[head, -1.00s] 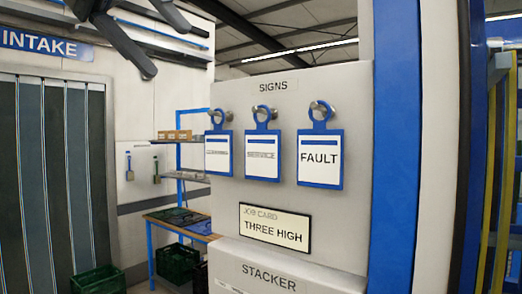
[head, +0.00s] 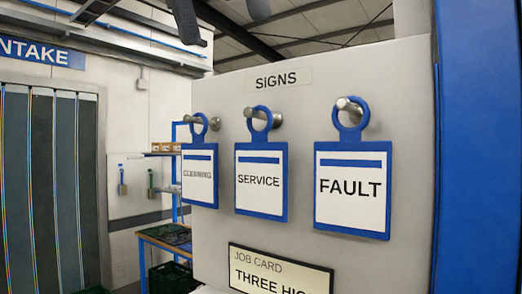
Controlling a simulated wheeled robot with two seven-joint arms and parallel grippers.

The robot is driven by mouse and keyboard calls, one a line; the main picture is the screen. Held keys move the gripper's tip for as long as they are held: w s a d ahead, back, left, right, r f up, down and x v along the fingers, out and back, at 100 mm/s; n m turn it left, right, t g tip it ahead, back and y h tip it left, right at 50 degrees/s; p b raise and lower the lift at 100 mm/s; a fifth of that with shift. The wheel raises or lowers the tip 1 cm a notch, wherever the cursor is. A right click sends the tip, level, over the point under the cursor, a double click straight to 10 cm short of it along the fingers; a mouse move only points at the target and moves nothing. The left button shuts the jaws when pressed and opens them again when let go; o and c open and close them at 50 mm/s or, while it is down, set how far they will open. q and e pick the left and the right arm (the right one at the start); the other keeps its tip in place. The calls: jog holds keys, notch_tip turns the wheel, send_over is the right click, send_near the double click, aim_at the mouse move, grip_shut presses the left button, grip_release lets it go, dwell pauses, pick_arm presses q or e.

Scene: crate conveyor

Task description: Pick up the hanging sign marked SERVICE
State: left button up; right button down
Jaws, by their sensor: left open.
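The SERVICE sign (head: 261,200) is a white card in a blue frame with a blue ring on top. It hangs by its ring from a metal peg (head: 277,119) on the grey panel, between two like signs. The CLEANING sign (head: 200,189) hangs to its left and the FAULT sign (head: 352,212) to its right. My left gripper (head: 222,20) shows only as dark fingers at the top edge. It is open and empty, above the signs and apart from them. The rest of it is out of frame. My right gripper is not in view.
The grey panel (head: 410,80) carries a SIGNS label (head: 278,79) above and a job card (head: 280,272) below. A blue post (head: 480,150) stands close on the right. Shelves and a blue-edged table (head: 165,240) are behind at the left, near the strip curtain (head: 45,180).

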pick_arm(q)
jog(key=b, duration=0.3)
send_over(258, 154)
jog(key=s+a, duration=0.1)
jog(key=a, duration=0.1)
jog(key=shift+f, duration=5.15)
jog(key=shift+s+d+f, duration=0.1)
jog(key=shift+d+f, duration=0.2)
jog(key=shift+f, duration=0.15)
jog(key=shift+p+x, duration=0.8)
jog(key=shift+x, duration=0.35)
jog(key=shift+p+x, duration=0.45)
jog(key=shift+x, duration=1)
jog(key=shift+s+d, duration=0.1)
jog(key=shift+c, duration=0.3)
